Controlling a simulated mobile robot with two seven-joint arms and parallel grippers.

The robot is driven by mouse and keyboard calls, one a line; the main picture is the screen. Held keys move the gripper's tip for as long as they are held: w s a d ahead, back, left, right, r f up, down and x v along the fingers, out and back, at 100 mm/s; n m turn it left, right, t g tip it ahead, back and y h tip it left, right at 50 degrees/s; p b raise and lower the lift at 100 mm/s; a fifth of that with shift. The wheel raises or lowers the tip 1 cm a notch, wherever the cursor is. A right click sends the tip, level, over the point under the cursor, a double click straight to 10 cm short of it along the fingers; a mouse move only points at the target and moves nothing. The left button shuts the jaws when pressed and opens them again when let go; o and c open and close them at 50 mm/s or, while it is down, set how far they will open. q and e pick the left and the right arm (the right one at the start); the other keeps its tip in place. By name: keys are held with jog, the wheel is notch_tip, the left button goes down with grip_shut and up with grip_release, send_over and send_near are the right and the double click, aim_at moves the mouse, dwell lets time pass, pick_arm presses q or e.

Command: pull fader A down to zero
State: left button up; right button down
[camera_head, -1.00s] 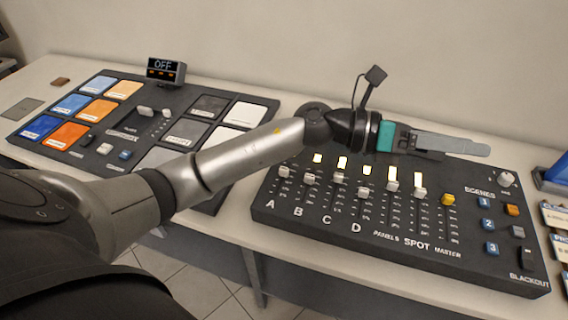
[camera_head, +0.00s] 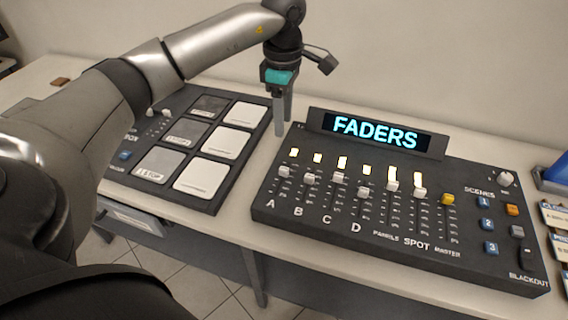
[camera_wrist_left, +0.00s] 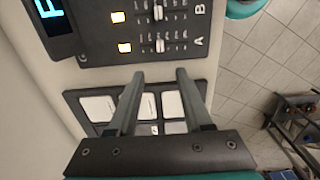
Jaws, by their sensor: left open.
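The black fader console (camera_head: 320,225) stands on the right half of the table, with "FADERS" lit on its display (camera_head: 375,132). Fader A (camera_head: 284,171) is the leftmost slider, with a white cap near the top of its slot and a lit yellow lamp above it. Fader A also shows in the left wrist view (camera_wrist_left: 161,46), ahead of the fingertips. My left gripper (camera_head: 283,128) points down, open and empty, above the gap left of the console's back corner. In the left wrist view its two fingers (camera_wrist_left: 160,76) are apart with nothing between. My right gripper is not in view.
A panel board with grey and white pads (camera_head: 225,142) lies left of the console. Faders B (camera_head: 309,179), C and D sit close beside A. The raised display stands at the console's back edge. Cards (camera_head: 556,216) lie at the far right.

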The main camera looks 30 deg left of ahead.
aim_at(284, 168)
pick_arm(q)
notch_tip(284, 168, down, 14)
jog(key=shift+f, duration=0.25)
dwell(0.3)
grip_shut()
dwell(1.3)
